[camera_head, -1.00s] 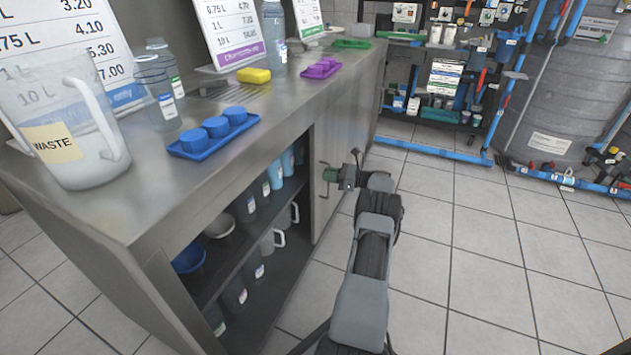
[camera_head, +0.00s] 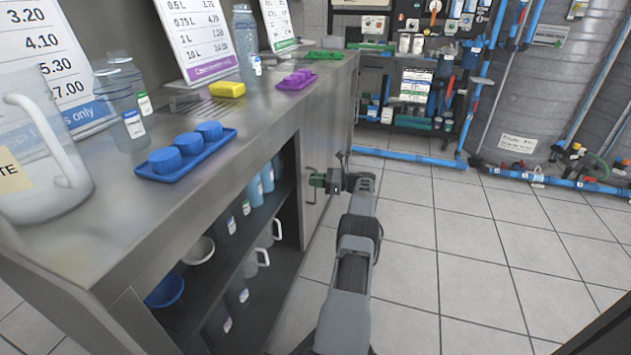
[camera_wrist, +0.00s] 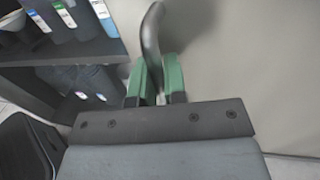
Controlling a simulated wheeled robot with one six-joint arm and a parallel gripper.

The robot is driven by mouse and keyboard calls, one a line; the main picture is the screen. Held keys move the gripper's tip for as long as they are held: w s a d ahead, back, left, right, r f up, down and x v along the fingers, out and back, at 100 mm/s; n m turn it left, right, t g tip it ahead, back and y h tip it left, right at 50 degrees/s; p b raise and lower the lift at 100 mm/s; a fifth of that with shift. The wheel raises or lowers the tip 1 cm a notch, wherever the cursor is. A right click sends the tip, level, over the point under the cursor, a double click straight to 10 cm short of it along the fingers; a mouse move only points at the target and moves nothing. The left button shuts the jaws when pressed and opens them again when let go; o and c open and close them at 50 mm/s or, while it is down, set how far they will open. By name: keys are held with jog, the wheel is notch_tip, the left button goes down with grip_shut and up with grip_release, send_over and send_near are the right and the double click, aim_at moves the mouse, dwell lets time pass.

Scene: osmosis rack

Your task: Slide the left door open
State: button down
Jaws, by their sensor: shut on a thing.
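The sliding door (camera_head: 314,190) is a grey panel on the front of the steel counter, toward its far end. It also shows in the wrist view as a plain grey surface (camera_wrist: 240,60). My gripper (camera_head: 318,181) is at the door's near edge. In the wrist view, my gripper's green fingers (camera_wrist: 156,85) are shut around the curved metal handle (camera_wrist: 151,35) of the door. The lower part of the handle is hidden between the fingers. The cabinet beside the door stands open, and its shelves show.
Bottles (camera_head: 254,190), white jugs (camera_head: 262,256) and bowls (camera_head: 166,290) stand on the open shelves left of the door. The counter top (camera_head: 240,115) carries jugs and coloured trays. The tiled floor (camera_head: 450,260) to the right is clear.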

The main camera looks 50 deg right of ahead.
aim_at(315, 169)
jog(key=shift+w+a, duration=0.15)
jog(key=c, duration=1.4)
grip_release()
jog(key=shift+w+a, duration=0.1)
jog(key=shift+o, duration=1.1)
jog(key=shift+s+d, duration=0.2)
notch_tip(315, 169, up, 4)
jog(key=p, duration=0.3)
jog(key=shift+s+r, duration=0.1)
jog(key=s+a+r+p, duration=0.8)
jog(key=s+a+r, duration=0.1)
jog(key=s, duration=0.1)
jog(key=shift+s, duration=0.2)
jog(key=shift+a, duration=0.1)
